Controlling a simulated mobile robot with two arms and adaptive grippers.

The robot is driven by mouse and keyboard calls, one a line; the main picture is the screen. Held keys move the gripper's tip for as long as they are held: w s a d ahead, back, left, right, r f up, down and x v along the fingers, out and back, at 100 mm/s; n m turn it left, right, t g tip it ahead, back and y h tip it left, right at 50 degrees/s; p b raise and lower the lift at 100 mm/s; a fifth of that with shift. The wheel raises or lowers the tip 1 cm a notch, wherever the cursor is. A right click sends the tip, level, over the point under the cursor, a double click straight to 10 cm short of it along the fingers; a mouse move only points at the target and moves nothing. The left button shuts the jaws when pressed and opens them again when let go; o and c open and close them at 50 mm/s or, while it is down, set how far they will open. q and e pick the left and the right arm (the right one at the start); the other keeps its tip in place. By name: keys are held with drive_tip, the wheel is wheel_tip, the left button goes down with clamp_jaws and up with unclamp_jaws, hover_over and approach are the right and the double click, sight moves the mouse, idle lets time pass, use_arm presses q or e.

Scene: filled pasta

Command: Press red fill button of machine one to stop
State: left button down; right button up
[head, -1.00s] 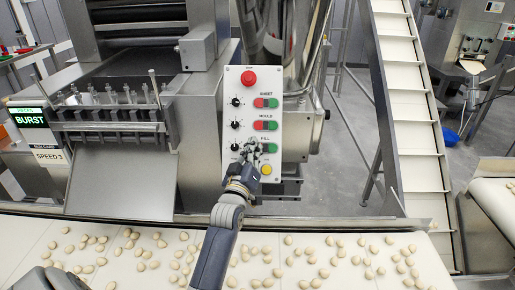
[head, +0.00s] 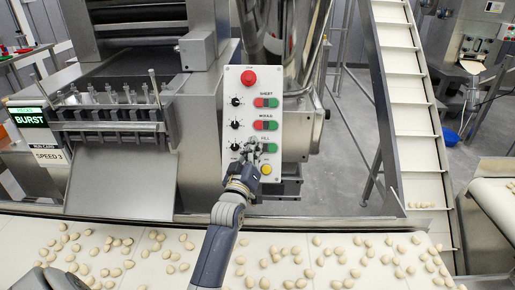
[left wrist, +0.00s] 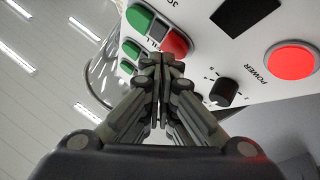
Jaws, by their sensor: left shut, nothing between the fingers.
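The white control panel (head: 238,110) of the machine carries paired red and green buttons in rows marked sheet, mould and fill. The green fill button (head: 273,148) shows; the red one beside it is largely hidden behind my fingers. My left gripper (head: 253,150) is shut and empty, its fingertips at the fill row. In the left wrist view, the closed fingertips (left wrist: 160,62) are close beside a red button (left wrist: 173,45) with a green button (left wrist: 140,18) next to it. I cannot tell whether they touch. My right gripper is not in view.
A red round button (head: 248,77) tops the panel, and a yellow button (head: 266,169) sits low on it. Black knobs (head: 237,125) line its left side. A belt (head: 210,272) with many pasta pieces runs in front. An inclined conveyor (head: 400,90) stands at right.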

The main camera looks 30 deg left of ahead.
use_arm(q)
drive_tip(key=shift+w+a+f, duration=0.2)
drive_tip(key=shift+w, duration=0.1)
idle(0.6)
idle(0.3)
drive_tip(key=shift+s+d+r+p, duration=0.4)
drive_tip(key=shift+s+p, duration=0.25)
drive_tip(key=s+d+r+p, duration=0.1)
drive_tip(key=p, duration=0.1)
drive_tip(key=s+d+r+p, duration=0.1)
drive_tip(key=s+p, duration=0.1)
drive_tip(key=shift+s+d+r, duration=0.1)
drive_tip(key=shift+s+r, duration=0.2)
idle(0.7)
